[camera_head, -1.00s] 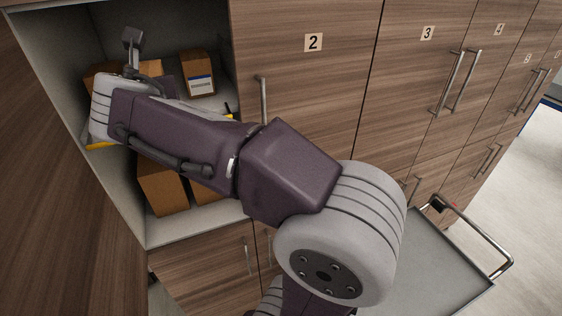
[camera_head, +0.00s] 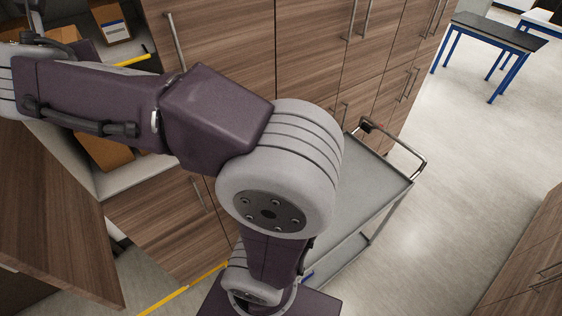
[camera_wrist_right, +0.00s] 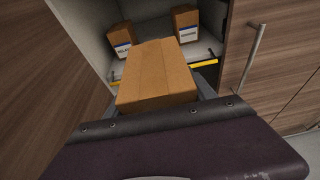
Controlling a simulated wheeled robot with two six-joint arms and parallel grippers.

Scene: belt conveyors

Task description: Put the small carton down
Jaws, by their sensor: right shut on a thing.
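The small carton (camera_wrist_right: 158,72), plain brown with a taped seam, fills the middle of the right wrist view. My right gripper (camera_wrist_right: 160,92) is shut on it, its grey fingers mostly hidden beside and beneath the carton. Beyond it is an open locker compartment with two labelled cartons, one at the left (camera_wrist_right: 121,38) and one at the right (camera_wrist_right: 186,24). In the head view my right arm reaches left across the lockers; its gripper and the held carton are not clearly visible there. My left gripper is not in view.
A grey trolley (camera_head: 372,185) with an empty-looking top stands beside the lockers. A labelled carton (camera_head: 111,22) and a lower carton (camera_head: 104,152) sit in the open compartment. An open wooden door (camera_head: 50,215) is at left. Blue-legged tables (camera_head: 490,36) stand far right, with clear floor between.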

